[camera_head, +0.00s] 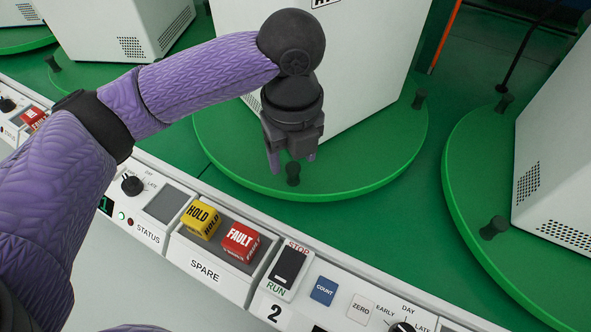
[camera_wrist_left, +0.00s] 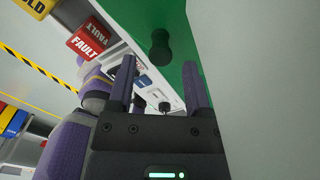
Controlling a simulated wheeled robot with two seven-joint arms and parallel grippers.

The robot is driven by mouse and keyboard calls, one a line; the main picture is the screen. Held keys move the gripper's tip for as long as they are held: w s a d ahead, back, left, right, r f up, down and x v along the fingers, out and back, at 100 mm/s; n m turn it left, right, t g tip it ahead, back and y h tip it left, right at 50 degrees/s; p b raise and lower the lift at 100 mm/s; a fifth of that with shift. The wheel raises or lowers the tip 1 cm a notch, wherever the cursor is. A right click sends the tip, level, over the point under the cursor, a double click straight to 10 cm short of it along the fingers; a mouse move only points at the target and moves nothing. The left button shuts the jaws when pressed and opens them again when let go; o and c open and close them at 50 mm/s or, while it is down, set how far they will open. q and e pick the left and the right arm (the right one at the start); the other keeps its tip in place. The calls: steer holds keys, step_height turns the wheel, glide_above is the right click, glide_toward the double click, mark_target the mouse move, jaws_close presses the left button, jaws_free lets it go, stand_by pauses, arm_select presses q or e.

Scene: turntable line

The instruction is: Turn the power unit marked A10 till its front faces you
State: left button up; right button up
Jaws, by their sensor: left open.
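A white power unit (camera_head: 345,75) stands on a round green turntable (camera_head: 385,165) at the top middle of the head view. Its label at the top edge is cut off, so I cannot read the mark. My left gripper (camera_head: 291,160) points down at the near peg, jaws open and empty. In the left wrist view the peg (camera_wrist_left: 160,48) shows between the lines of the two fingers, and the unit's wall (camera_wrist_left: 255,80) fills the right side. My right gripper is not in view.
A control panel runs along the front, with a yellow HOLD block (camera_head: 201,219), a red FAULT block (camera_head: 240,241), a STOP/RUN switch (camera_head: 289,267) and a COUNT button (camera_head: 324,291). Another turntable (camera_head: 470,185) with a white unit (camera_head: 560,150) stands at the right; more stand at the upper left.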

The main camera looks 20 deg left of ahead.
mark_target(293, 167)
arm_select(q)
step_height(293, 167, down, 4)
steer(key=shift+f+b, duration=0.1)
steer(key=shift+b, duration=0.65)
jaws_close()
stand_by(0.8)
